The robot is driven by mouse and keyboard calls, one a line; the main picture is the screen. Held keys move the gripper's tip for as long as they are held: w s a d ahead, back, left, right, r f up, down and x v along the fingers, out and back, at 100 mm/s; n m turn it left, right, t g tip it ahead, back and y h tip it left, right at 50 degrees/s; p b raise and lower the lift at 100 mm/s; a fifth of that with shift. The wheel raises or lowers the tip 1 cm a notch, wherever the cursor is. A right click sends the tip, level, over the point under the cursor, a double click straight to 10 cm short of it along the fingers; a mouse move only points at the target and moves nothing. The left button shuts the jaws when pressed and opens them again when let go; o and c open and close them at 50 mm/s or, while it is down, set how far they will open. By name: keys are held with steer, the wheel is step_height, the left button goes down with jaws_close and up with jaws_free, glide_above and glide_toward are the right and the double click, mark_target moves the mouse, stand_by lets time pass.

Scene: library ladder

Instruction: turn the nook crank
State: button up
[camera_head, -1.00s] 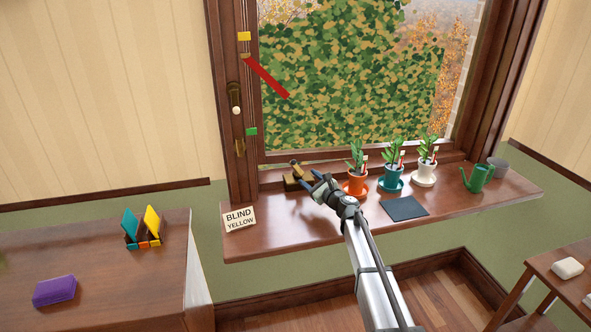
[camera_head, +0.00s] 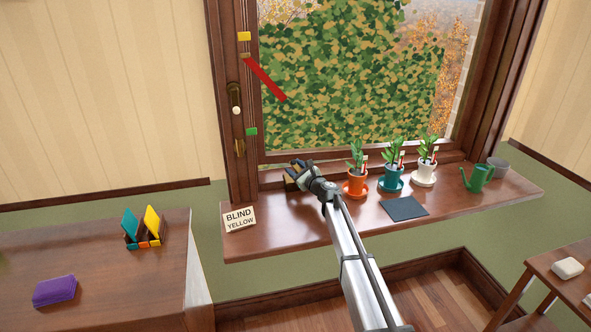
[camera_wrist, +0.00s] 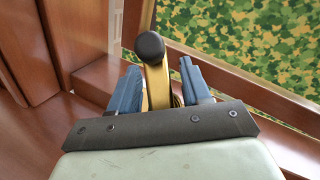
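The crank's brass base (camera_head: 290,184) sits on the window sill, partly hidden behind my gripper (camera_head: 300,168) in the head view. In the wrist view the crank's brass arm (camera_wrist: 157,88) runs up the middle and ends in a dark round knob (camera_wrist: 150,47). My gripper (camera_wrist: 158,72) has its two blue-grey fingers apart, one on each side of the brass arm. Gaps show beside the arm near the fingertips; contact lower down cannot be told. A red pointer (camera_head: 266,80) slants down right from the window frame, between a yellow marker (camera_head: 244,36) and a green marker (camera_head: 251,132).
A card (camera_head: 240,218) reading "BLIND YELLOW" stands left on the sill. An orange pot (camera_head: 355,185) is just right of my gripper, with teal and white pots beyond. A dark mat (camera_head: 404,208) lies in front of them.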

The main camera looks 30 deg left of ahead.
steer(key=c, duration=0.8)
steer(key=shift+o, duration=0.2)
steer(key=shift+n+g, duration=0.3)
steer(key=shift+n, duration=0.2)
steer(key=n+g, duration=0.1)
steer(key=n, duration=0.1)
steer(key=n+g, duration=0.2)
steer(key=shift+s+a+f, duration=0.1)
steer(key=shift+s+f, duration=0.1)
steer(key=shift+s, duration=0.15)
steer(key=shift+s+f+n+g+h, duration=0.2)
steer(key=shift+n+g+h, duration=0.2)
steer(key=shift+n+g, duration=0.55)
steer(key=shift+s+f+n+g+h, duration=0.15)
steer(key=shift+n+g+h, duration=0.35)
steer(key=shift+n, duration=0.75)
steer(key=o, duration=0.9)
steer(key=shift+s, duration=0.1)
